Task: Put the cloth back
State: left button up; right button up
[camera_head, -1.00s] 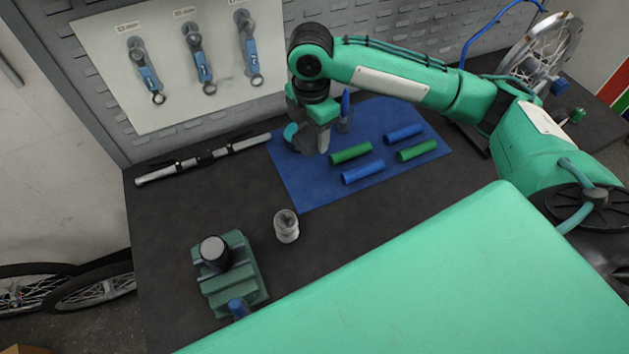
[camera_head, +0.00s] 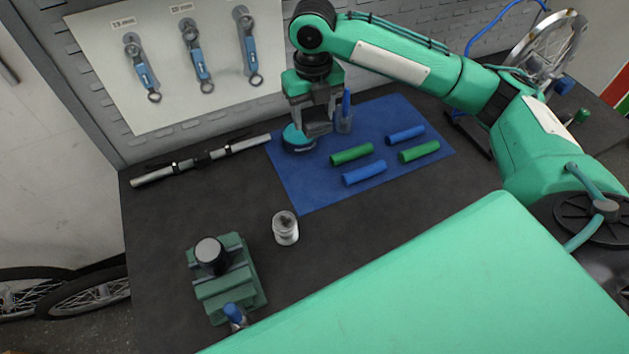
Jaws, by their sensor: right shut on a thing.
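My right gripper (camera_head: 315,128) reaches in from the right and points down over the far left part of the blue mat (camera_head: 300,190). It is shut, and its fingers largely hide what is between them. A teal rounded thing (camera_head: 297,137) with a dark lower rim shows at the left of the fingers, low over the mat. It looks like the cloth, but its full shape is hidden. I cannot tell whether it touches the mat. My left gripper is not in view.
Two green (camera_head: 351,154) and two blue grips lie on the mat. A jar (camera_head: 285,228), a green vise (camera_head: 228,280) and a long bar (camera_head: 200,160) are on the dark bench. Wrenches hang behind.

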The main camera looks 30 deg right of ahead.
aim_at(314, 180)
notch_tip(314, 180, down, 20)
jog(key=p, duration=0.3)
jog(key=shift+r+p, duration=0.15)
jog(key=shift+p, duration=0.15)
jog(key=shift+f, duration=0.25)
jog(key=o, duration=0.9)
jog(key=shift+o, duration=0.2)
notch_tip(314, 180, up, 12)
jog(key=b, duration=0.3)
jog(key=shift+r, duration=0.15)
